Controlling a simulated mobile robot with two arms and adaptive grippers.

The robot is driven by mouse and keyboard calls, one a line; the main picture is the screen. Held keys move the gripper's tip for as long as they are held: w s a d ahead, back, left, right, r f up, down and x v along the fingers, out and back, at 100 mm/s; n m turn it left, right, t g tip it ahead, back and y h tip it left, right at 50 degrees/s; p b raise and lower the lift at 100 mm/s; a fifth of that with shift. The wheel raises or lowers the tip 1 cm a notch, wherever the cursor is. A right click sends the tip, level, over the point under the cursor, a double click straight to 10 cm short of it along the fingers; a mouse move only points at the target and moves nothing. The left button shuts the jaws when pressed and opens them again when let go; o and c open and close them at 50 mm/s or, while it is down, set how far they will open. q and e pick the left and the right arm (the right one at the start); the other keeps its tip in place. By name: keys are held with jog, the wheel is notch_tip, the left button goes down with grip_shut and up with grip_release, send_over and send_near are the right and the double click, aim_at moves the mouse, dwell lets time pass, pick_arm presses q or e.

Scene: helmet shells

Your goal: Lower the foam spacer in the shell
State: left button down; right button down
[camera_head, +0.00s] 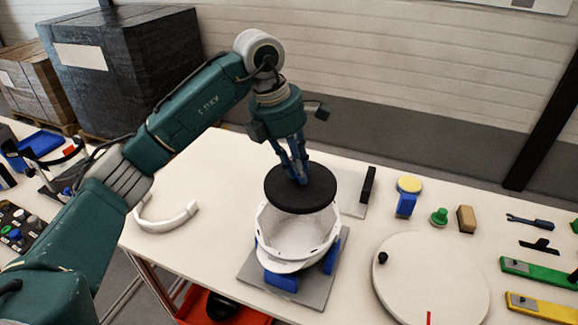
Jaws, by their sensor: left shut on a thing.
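The foam spacer (312,197) is a flat black disc, held roughly level just above the shell. My left gripper (300,180) is shut on it from above. The helmet shell (290,252) is white and lies with its open side up, its inside partly visible below the disc. The disc covers the far part of the shell's opening. The shell rests on blue supports (281,281) on a grey plate (318,288). My right gripper is not in view.
A round white turntable (430,280) with a black knob stands to the right. A white curved band (167,222) lies to the left. A black upright piece (368,185) stands behind the shell. Small tools and green and yellow strips lie at the far right.

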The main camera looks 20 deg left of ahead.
aim_at(294, 182)
pick_arm(q)
jog(key=shift+a, duration=0.25)
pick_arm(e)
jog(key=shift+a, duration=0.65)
pick_arm(q)
jog(key=shift+d, duration=0.1)
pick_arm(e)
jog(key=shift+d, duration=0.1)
